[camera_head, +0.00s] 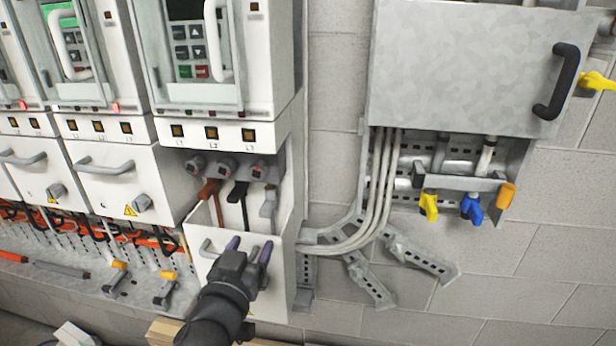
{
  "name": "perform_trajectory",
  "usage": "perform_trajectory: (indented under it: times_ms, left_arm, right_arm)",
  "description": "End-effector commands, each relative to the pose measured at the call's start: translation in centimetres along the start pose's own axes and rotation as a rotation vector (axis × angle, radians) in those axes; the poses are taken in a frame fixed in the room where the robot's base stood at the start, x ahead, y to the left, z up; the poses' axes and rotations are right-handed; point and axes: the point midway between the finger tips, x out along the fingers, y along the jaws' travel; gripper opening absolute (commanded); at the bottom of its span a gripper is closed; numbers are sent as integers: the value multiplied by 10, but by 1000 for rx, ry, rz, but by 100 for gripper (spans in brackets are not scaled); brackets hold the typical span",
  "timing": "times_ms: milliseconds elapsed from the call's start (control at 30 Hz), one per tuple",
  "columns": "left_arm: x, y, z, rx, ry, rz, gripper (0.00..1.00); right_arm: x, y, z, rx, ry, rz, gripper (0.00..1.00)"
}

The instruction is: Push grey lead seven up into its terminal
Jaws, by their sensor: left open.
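The grey lead (268,204) stands at the right of the pulled-out, open-topped drawer (218,268), with its lug end just below the right terminal (259,171). From this angle I cannot tell whether they touch. A brown-red lead (209,190) and a black lead (237,193) stand to its left, below the other two terminals. The leads' lower ends are hidden inside the drawer. My left gripper (249,247) is open and empty, in front of the drawer's front panel near its handle, lower than the grey lead. My right gripper is not in view.
Closed drawers with handles (111,166) are to the left. A rail with orange-tipped clamps (119,279) runs below them. At right, grey cables (381,190) curve down from a metal cabinet (465,65) with yellow and blue knobs. Bare block wall (480,290) lies below.

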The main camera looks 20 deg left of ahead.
Motion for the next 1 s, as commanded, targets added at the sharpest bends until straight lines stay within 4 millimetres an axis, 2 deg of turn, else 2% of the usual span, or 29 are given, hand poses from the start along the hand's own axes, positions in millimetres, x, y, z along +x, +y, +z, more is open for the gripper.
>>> perform_trajectory:
  times_ms: [67, 300, 400, 600, 833, 1000]
  left_arm:
    - [8, 0, -4, -3, 9, 0, 68]
    - [64, 0, -2, -2, 7, 0, 68]
    - [81, 0, -2, -2, 6, 0, 68]
    - [97, 1, -1, -3, 4, 1, 68]
    - [98, 1, 0, -3, 3, 2, 68]
    - [97, 1, 0, -3, 3, 2, 32]
  right_arm:
    - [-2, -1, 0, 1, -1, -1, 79]
    - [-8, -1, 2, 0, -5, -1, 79]
    - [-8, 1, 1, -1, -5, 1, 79]
    - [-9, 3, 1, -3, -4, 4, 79]
    - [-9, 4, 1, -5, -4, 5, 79]
    - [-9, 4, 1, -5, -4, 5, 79]
